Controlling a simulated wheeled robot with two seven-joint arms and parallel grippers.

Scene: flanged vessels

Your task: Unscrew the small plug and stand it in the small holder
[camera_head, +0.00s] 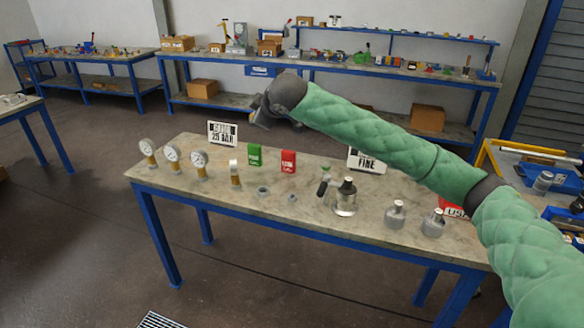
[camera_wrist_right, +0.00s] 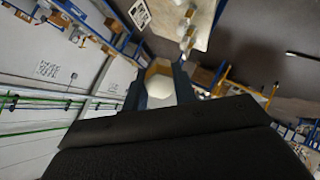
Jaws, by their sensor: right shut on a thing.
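My right gripper (camera_head: 258,112) is raised above the far left part of the worktable (camera_head: 222,195), clear of everything standing on it. In the right wrist view its jaws (camera_wrist_right: 160,88) are shut on a pale, rounded piece (camera_wrist_right: 160,86) with a tan, angular end. I cannot tell for certain whether this is the small plug. Two small grey rings, one at the left (camera_head: 263,190) and a smaller one at the right (camera_head: 292,199), lie near the table's middle; they look like holders. Metal vessels stand to the right: a dark-topped one (camera_head: 345,200) and two smaller ones (camera_head: 395,216), (camera_head: 433,226). My left gripper is not in view.
Dial gauges (camera_head: 198,160) on brass bases stand at the table's left. A green box (camera_head: 254,157), a red box (camera_head: 288,161) and signs (camera_head: 222,133) stand along the back. My right arm hides part of the table's right side. The front left is bare.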

